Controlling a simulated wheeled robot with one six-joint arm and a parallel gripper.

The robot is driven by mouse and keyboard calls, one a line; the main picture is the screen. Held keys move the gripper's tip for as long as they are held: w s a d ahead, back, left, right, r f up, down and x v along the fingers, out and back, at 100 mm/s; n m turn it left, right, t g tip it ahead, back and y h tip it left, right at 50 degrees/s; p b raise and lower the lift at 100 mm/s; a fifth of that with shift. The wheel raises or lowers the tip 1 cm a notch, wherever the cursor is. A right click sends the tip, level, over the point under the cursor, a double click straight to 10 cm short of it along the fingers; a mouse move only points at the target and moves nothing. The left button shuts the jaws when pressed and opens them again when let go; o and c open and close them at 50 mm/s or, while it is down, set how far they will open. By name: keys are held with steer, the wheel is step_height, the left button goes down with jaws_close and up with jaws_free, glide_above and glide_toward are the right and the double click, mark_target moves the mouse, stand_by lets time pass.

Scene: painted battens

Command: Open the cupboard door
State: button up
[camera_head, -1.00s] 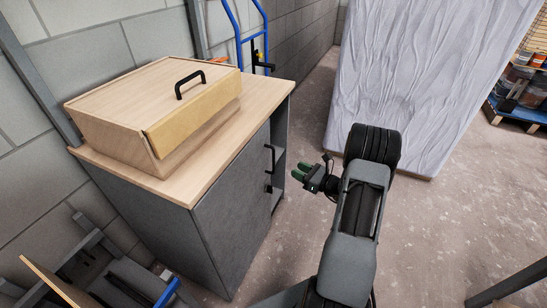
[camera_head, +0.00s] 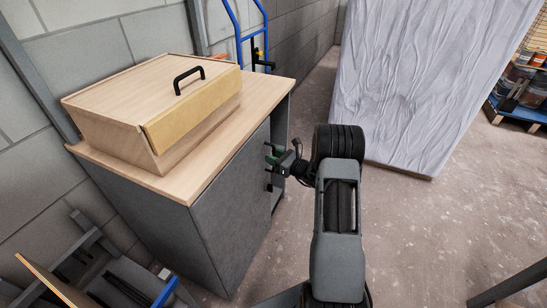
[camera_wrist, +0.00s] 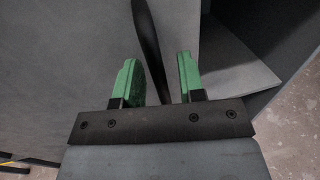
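The grey cupboard (camera_head: 145,215) has a light wooden top, and its flat grey door (camera_head: 232,205) faces me at an angle. I cannot tell for certain whether the door is fully shut. Its black bar handle is near the door's right edge, largely hidden by my gripper in the head view. My gripper (camera_head: 274,158) is at the handle. In the wrist view, my gripper (camera_wrist: 157,80) has its two green fingers apart, with the black handle (camera_wrist: 148,40) running between them. I see gaps beside the handle, so the fingers are not closed on it.
A wooden box (camera_head: 150,115) with a black handle sits on the cupboard top. Open grey shelving (camera_wrist: 240,60) lies right of the door. A blue hand truck (camera_head: 238,30) stands behind, and a sheet-wrapped panel (camera_head: 410,80) at the back right.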

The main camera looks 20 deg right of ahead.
steer(key=shift+c, duration=0.2)
jaws_close()
steer(key=shift+s, duration=0.15)
